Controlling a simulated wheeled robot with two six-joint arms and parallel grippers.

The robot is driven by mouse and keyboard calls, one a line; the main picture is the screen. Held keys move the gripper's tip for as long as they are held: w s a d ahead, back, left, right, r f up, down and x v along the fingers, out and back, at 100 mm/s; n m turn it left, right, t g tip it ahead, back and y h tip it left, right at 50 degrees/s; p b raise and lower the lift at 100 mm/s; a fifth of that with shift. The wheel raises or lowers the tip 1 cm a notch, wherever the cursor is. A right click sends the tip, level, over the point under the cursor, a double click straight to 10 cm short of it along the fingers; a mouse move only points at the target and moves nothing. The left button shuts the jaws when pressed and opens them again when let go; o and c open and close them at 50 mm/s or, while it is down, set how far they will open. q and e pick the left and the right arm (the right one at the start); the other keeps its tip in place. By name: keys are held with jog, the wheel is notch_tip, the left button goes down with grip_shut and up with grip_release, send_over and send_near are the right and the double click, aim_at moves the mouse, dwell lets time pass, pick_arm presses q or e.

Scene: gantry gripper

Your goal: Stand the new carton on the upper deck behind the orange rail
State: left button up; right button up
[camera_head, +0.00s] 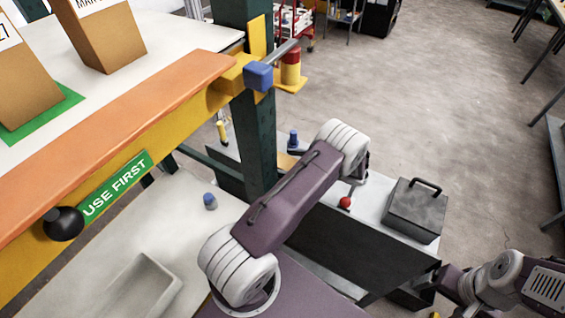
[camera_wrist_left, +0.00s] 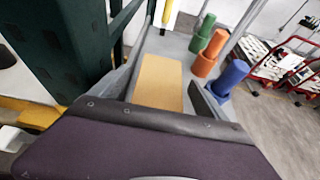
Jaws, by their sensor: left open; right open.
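My left gripper (camera_wrist_left: 168,88) is open in the left wrist view. A flat tan face (camera_wrist_left: 158,80), likely the top of a carton, shows between its fingers; whether they touch it I cannot tell. In the head view a small tan patch (camera_head: 287,161) shows on the lower bench beside my left arm, which hides the gripper there. The upper deck (camera_head: 180,30) is white, with the orange rail (camera_head: 120,118) along its near edge. Two brown cartons stand behind the rail: one (camera_head: 108,40) upright farther back, one (camera_head: 28,95) on a green patch (camera_head: 62,104). My right gripper's fingers do not show.
A dark green post (camera_head: 255,140) stands beside the bench. A black knob (camera_head: 63,223) and USE FIRST sign (camera_head: 115,187) are on the yellow beam. Green (camera_wrist_left: 203,30), orange (camera_wrist_left: 209,52) and blue (camera_wrist_left: 230,78) cylinders stand right of the left gripper. A grey box (camera_head: 415,210) sits farther right.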

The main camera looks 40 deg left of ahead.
aim_at(285, 160)
pick_arm(q)
jog(key=shift+x, duration=0.95)
jog(key=shift+w, duration=0.1)
jog(key=c, duration=1.8)
pick_arm(e)
jog(key=shift+r, duration=0.35)
pick_arm(q)
jog(key=shift+r, duration=0.1)
jog(key=r, duration=0.1)
jog(key=r+b, duration=0.1)
jog(key=r, duration=0.2)
jog(key=shift+w+d+b, duration=0.25)
jog(key=shift+d+b, duration=0.1)
jog(key=shift+w+d+r+b, duration=0.45)
jog(key=shift+w+d+r, duration=0.55)
jog(key=shift+d, duration=0.6)
jog(key=shift+w+d+r+b, duration=0.45)
jog(key=shift+w+d+r, duration=0.3)
jog(key=shift+d+r, duration=0.7)
jog(key=shift+w+d+r+b, duration=0.45)
jog(key=shift+w+d+r, duration=0.5)
jog(key=shift+d, duration=0.75)
pick_arm(e)
jog(key=shift+f, duration=2.2)
